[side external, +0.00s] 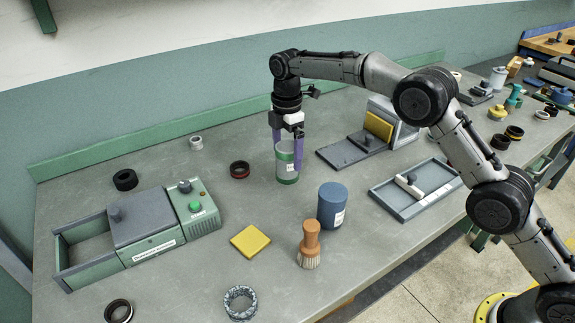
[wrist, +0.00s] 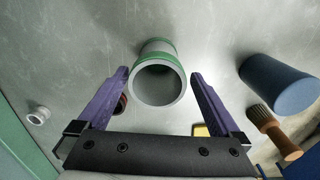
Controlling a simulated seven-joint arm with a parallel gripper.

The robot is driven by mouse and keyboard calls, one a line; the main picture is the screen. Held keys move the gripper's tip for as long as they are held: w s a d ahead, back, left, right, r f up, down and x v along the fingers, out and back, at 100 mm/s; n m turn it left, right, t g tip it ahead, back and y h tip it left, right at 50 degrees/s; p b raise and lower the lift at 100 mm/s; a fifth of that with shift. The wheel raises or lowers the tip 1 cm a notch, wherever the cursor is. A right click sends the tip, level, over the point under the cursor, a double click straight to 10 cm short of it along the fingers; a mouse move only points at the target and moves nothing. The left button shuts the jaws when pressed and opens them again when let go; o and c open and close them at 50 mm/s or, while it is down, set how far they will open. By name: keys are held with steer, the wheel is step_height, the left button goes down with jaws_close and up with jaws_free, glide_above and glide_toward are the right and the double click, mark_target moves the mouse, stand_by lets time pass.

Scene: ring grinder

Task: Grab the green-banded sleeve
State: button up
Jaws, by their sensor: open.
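In the wrist view my gripper (wrist: 160,75) is open, one finger on each side of the sleeve, with a visible gap on both sides. In the side view the fingers partly cover the sleeve's upper part.
A blue cylinder (side external: 332,205) and a wooden-handled brush (side external: 309,246) stand to the front right. A dark ring with a red band (side external: 240,170) lies to the left. A yellow pad (side external: 250,240) lies in front. The green grinder box (side external: 150,228) stands at left.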

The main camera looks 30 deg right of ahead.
mark_target(287, 165)
step_height(287, 165, down, 5)
steer(key=shift+w+d+f, duration=0.1)
steer(key=shift+w, duration=0.05)
steer(key=shift+c, duration=0.2)
steer(key=c, duration=1.2)
steer(key=shift+c, duration=0.4)
steer(key=shift+r, duration=0.2)
